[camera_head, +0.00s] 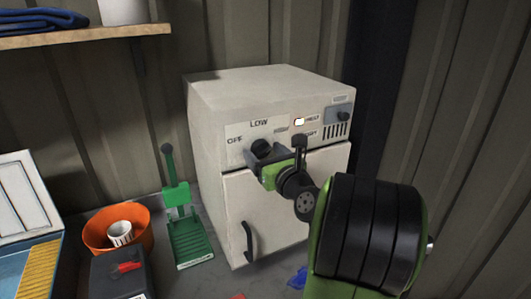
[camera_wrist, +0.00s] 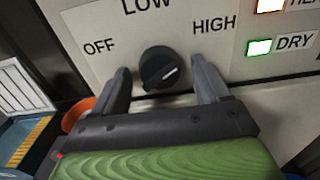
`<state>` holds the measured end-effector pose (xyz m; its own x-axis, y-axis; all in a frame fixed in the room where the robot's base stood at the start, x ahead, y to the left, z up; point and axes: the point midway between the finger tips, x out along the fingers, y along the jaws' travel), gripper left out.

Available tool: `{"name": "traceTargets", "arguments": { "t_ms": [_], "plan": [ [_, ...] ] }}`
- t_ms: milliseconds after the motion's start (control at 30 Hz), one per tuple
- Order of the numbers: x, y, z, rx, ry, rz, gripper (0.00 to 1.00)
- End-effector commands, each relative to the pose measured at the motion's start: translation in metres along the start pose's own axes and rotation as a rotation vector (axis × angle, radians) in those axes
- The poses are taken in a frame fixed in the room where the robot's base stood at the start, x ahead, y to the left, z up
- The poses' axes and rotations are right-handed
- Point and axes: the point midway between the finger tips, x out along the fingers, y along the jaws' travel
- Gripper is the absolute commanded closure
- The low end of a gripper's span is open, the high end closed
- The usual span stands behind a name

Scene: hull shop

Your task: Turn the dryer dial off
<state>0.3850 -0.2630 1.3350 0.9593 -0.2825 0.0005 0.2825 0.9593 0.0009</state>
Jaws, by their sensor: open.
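The dryer (camera_head: 262,92) is a pale box with a front panel and a door below. Its round black dial (camera_wrist: 158,66) sits among the labels OFF at left, LOW at top and HIGH at right. The dial's white mark is on its right side, away from OFF. The dial also shows in the head view (camera_head: 261,147). My gripper (camera_wrist: 161,75) is open, with one finger on each side of the dial and visible gaps between. In the head view my gripper (camera_head: 266,154) is at the panel and partly covers it.
The HEAT lamp (camera_wrist: 270,5) and DRY lamp (camera_wrist: 259,47) are lit. The door handle (camera_head: 248,241) is below the dial. A green stand (camera_head: 184,222), an orange bowl (camera_head: 101,232) with a cup (camera_head: 120,233), and a dark box (camera_head: 118,276) stand left. A shelf (camera_head: 85,35) hangs above left.

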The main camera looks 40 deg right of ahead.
Motion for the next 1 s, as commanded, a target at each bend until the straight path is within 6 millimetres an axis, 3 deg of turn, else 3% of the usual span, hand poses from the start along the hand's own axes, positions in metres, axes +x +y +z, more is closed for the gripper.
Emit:
{"name": "traceTargets", "arguments": {
  "t_ms": [67, 400, 733, 1000],
  "plan": [
    [-0.0003, -0.0001, -0.0003, 0.000, 0.000, 0.000, 0.30],
    [-0.0006, -0.0003, -0.0002, -0.001, 0.000, 0.000, 0.81],
    [-0.0007, -0.0007, -0.0005, -0.052, 0.000, -0.001, 0.81],
    [-0.0005, -0.0006, -0.0006, -0.231, -0.002, 0.000, 0.81]
  ]
}}
